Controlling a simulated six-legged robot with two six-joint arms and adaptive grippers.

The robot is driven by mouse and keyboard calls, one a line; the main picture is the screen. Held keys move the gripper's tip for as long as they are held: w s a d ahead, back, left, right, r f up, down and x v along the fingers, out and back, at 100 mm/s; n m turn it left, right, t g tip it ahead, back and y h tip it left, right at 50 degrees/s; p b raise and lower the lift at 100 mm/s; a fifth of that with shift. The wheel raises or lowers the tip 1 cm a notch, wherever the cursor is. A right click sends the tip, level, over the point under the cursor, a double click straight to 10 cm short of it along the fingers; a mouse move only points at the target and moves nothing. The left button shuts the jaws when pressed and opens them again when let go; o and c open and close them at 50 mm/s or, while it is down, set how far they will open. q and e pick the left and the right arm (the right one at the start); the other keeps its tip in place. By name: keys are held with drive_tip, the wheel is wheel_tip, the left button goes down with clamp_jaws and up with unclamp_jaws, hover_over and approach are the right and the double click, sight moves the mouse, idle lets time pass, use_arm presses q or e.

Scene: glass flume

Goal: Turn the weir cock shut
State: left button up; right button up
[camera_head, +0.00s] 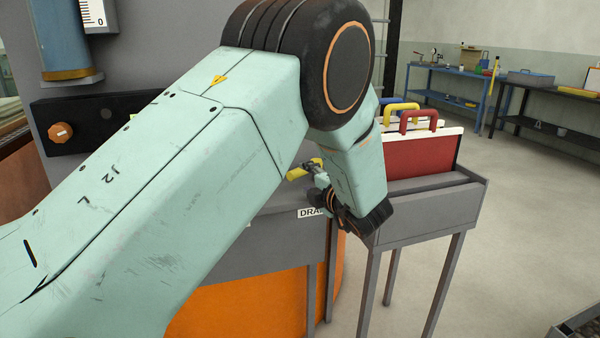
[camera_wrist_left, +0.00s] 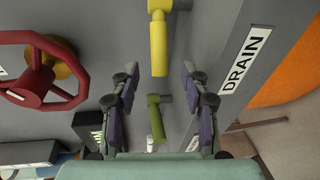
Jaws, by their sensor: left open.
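A yellow lever handle (camera_wrist_left: 158,45) hangs from a pivot at the top of the left wrist view. It also shows in the head view (camera_head: 300,169), partly behind my left arm. An olive-green lever handle (camera_wrist_left: 153,120) is lower in the wrist view. I cannot tell by a label which one is the weir cock. My left gripper (camera_wrist_left: 159,68) is open. The free end of the yellow handle lies between its fingertips in the picture; I see no contact. The green handle appears between the fingers, further down. My right gripper is in neither view.
A red handwheel (camera_wrist_left: 40,80) is left of the fingers. A DRAIN label (camera_wrist_left: 245,62) sits on the grey edge at right. A grey rack (camera_head: 430,210) holds red and white panels (camera_head: 418,152). An orange knob (camera_head: 60,132) is at left. Open floor lies right.

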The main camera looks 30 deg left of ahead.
sight(299, 175)
use_arm(q)
drive_tip(key=b+x, duration=0.1)
drive_tip(key=x, duration=0.5)
drive_tip(key=shift+s+a+f, duration=0.1)
drive_tip(key=shift+a, duration=0.1)
drive_tip(key=shift+w+a, duration=0.2)
drive_tip(key=shift+w, duration=0.1)
drive_tip(key=shift+a, duration=0.1)
drive_tip(key=shift+c, duration=1.4)
drive_tip(key=c, duration=0.3)
clamp_jaws()
